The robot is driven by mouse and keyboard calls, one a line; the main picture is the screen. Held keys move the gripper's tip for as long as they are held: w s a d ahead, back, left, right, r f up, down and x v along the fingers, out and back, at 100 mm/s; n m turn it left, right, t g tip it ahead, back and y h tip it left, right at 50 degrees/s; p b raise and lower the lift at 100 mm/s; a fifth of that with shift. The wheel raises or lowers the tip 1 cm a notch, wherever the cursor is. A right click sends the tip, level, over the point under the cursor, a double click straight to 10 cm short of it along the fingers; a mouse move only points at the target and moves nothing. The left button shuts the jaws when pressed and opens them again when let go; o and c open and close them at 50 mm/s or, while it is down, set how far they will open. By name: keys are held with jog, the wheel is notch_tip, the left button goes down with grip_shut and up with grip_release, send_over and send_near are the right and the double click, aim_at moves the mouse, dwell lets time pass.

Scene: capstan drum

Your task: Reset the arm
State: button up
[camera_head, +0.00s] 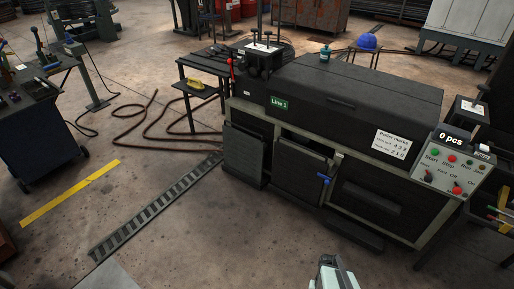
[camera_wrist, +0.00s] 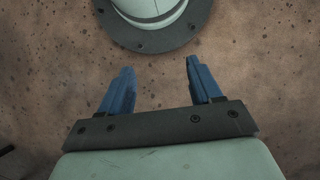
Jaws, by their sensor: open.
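In the wrist view my gripper (camera_wrist: 160,78) points down at the bare, speckled floor. Its two blue fingers stand wide apart with nothing between them. A round, pale green part with a dark bolted flange fills the top of the wrist view; it looks like my own base. In the head view only a pale green piece of my arm shows at the bottom edge, and the fingers are hidden there. My gripper touches nothing that I can see.
A long dark machine (camera_head: 350,95) with a "Line 1" sign stands ahead, its control panel (camera_head: 452,170) at right. A slotted floor strip (camera_head: 155,207), a red hose (camera_head: 150,125) and a workbench (camera_head: 45,120) lie left. The floor in front is clear.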

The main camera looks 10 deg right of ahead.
jog(key=s+a+f+n+g+h, duration=0.1)
jog(key=a+n, duration=0.4)
jog(key=a, duration=0.6)
jog(key=shift+s+f+g+h, duration=0.35)
jog(key=shift+s+h, duration=0.35)
jog(key=shift+s, duration=0.5)
jog(key=shift+d+r, duration=0.1)
jog(key=shift+d, duration=0.1)
jog(key=shift+c, duration=0.3)
